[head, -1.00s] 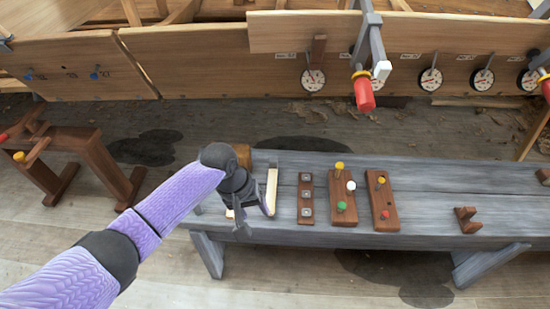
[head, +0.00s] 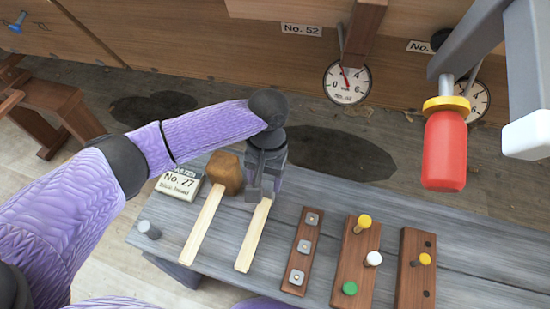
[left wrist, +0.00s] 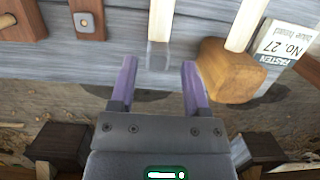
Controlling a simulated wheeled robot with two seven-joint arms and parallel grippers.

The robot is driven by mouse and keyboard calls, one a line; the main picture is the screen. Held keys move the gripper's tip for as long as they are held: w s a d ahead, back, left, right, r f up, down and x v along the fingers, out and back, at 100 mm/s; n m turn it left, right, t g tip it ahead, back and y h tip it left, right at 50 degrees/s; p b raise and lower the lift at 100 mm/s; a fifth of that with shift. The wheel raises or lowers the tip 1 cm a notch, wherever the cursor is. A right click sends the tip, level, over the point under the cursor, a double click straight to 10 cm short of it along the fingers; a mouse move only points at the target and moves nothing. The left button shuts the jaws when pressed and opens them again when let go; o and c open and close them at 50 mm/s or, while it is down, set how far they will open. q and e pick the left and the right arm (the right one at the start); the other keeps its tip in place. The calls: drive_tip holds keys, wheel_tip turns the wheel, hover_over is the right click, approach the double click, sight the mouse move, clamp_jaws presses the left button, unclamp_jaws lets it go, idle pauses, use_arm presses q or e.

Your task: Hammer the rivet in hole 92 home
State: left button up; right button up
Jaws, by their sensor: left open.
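My left gripper (head: 266,186) is open over the grey bench (head: 470,285). In the left wrist view its two purple fingers (left wrist: 158,66) stand either side of the greyish head (left wrist: 158,54) of a tool with a pale wooden handle (head: 254,235); I cannot tell whether they touch it. In the head view my gripper hides that head. Left of it lies a mallet with a brown wooden head (head: 225,172) and a pale handle. A blue-headed rivet (head: 18,20) shows in the hull plank at upper left. I cannot read a 92 on any label. My right gripper is not in view.
A card (head: 180,184) reading No. 27 and "FASTEN" stands beside the mallet. Right of the tools lie a washer strip (head: 291,275) and two blocks (head: 345,285) (head: 412,285) with coloured pegs. A red-handled clamp (head: 444,150) hangs at upper right. Gauges (head: 347,82) hang along the hull.

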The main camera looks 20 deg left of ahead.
sight(263, 206)
use_arm(q)
drive_tip(key=b+x, duration=0.7)
drive_tip(key=shift+s+f, duration=0.1)
drive_tip(key=shift+s+f+p, duration=0.1)
drive_tip(key=shift+p, duration=0.25)
drive_tip(key=shift+s+f, duration=0.1)
drive_tip(key=shift+f, duration=0.6)
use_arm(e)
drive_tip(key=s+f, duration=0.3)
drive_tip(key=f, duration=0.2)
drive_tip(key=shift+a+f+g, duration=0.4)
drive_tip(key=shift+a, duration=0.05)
use_arm(q)
drive_tip(key=shift+c, duration=0.2)
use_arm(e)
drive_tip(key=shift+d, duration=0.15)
use_arm(q)
clamp_jaws()
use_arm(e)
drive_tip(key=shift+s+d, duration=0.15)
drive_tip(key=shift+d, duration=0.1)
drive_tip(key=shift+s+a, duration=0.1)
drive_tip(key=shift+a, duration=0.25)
